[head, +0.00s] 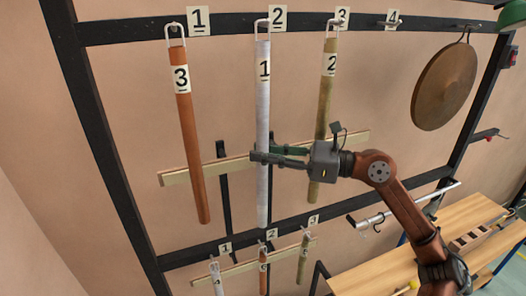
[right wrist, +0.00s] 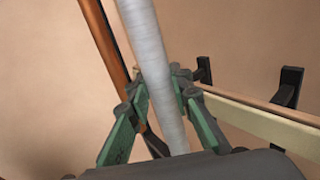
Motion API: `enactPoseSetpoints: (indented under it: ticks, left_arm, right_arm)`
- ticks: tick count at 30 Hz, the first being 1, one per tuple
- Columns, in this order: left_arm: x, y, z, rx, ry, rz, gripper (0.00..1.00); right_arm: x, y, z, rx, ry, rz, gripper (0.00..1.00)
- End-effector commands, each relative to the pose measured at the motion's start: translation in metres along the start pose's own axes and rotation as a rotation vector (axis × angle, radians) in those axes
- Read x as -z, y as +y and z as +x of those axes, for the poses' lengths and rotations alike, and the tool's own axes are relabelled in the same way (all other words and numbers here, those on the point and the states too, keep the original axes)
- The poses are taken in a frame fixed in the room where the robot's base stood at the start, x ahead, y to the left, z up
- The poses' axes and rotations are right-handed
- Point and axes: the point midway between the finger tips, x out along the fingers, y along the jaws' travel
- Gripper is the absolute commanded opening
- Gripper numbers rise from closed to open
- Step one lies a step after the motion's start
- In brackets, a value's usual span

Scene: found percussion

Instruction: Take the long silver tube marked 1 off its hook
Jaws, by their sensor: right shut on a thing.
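The long silver tube (head: 263,110), marked 1, hangs upright by its wire loop from the hook (head: 262,22) under the rack label 2. My right gripper (head: 262,155) comes in from the right and is shut on the tube in its lower half. In the right wrist view the silver tube (right wrist: 150,50) runs between the two green fingers (right wrist: 165,95). The copper tube (head: 187,135), marked 3, hangs to the left under label 1. The brassy tube (head: 324,100), marked 2, hangs to the right under label 3. My left gripper is not in view.
A wooden bar (head: 190,172) crosses the long tubes at mid height. Several short tubes (head: 263,275) hang below. The hook (head: 392,22) under label 4 is empty. A gong (head: 445,85) hangs right, above a wooden bench (head: 375,278).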

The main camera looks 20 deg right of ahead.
Motion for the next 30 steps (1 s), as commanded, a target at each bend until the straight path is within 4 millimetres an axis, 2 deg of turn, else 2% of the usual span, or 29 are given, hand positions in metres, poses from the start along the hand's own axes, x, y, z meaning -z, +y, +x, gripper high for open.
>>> enactPoseSetpoints:
  ticks: [11,19,30]
  left_arm:
    - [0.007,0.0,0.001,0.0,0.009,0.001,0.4]
    - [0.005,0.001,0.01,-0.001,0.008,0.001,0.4]
    - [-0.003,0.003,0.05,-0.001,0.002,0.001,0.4]
  right_arm:
    - [-0.002,0.0,0.0,0.0,-0.002,-0.001,0.0]
    - [-0.017,0.0,0.0,0.001,-0.002,-0.004,0.0]
    - [-0.009,0.065,-0.048,0.002,0.002,-0.004,0.0]
